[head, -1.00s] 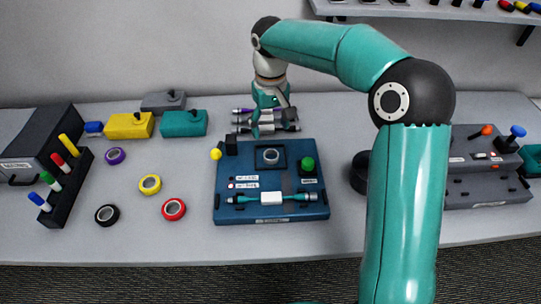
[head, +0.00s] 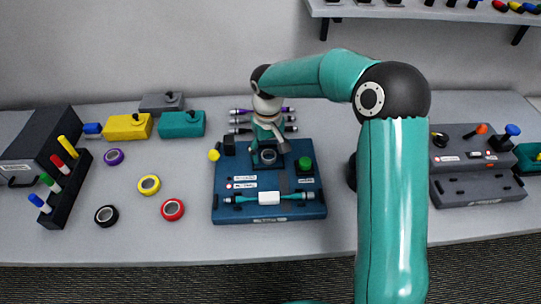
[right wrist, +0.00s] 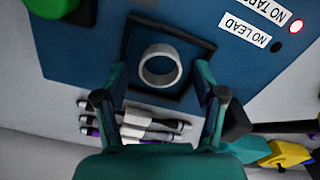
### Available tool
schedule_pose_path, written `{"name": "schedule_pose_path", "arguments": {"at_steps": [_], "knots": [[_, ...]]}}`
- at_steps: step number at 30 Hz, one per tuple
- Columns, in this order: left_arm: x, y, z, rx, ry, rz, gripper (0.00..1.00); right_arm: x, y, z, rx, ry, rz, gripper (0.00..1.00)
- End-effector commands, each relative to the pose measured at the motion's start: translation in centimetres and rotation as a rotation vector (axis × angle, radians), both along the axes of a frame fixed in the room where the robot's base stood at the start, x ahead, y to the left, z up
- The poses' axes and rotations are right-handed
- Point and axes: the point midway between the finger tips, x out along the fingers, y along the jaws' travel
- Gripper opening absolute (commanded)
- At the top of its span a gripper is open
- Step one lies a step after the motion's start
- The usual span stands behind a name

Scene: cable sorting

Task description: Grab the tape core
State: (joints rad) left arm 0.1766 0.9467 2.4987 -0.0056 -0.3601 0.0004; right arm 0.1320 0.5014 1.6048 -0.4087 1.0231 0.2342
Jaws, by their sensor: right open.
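The tape core, a pale grey ring (head: 269,156), lies in a black square frame on the blue board (head: 225,183). In the right wrist view the tape core (right wrist: 143,68) lies inside the black frame (right wrist: 124,50), apart from both fingers. My right gripper (head: 267,160) is above it at the back of the board and partly covers the frame. My left gripper is not in view.
The board carries a green button (head: 305,163) and a teal cable with a white block (head: 269,198). Purple (head: 114,149), yellow (head: 141,190), red (head: 181,203) and black (head: 97,219) tape rolls lie left. Several cables (right wrist: 150,125) lie behind the board. A grey station (head: 470,190) stands right.

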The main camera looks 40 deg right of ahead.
Motion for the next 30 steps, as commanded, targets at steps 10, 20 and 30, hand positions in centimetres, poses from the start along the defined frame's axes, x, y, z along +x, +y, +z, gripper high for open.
{"name": "schedule_pose_path", "arguments": {"at_steps": [10, 20, 30], "knots": [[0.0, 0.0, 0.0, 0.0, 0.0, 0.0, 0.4, -0.1, 0.1, -0.1, 0.002, 0.003, 0.0, 0.41], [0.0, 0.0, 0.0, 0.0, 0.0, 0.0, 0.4, 0.0, 0.0, -0.1, 0.001, 0.002, 0.0, 0.28], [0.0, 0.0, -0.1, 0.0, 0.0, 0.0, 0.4, 0.0, 0.0, 1.1, 0.0, -0.001, -0.002, 0.28]]}}
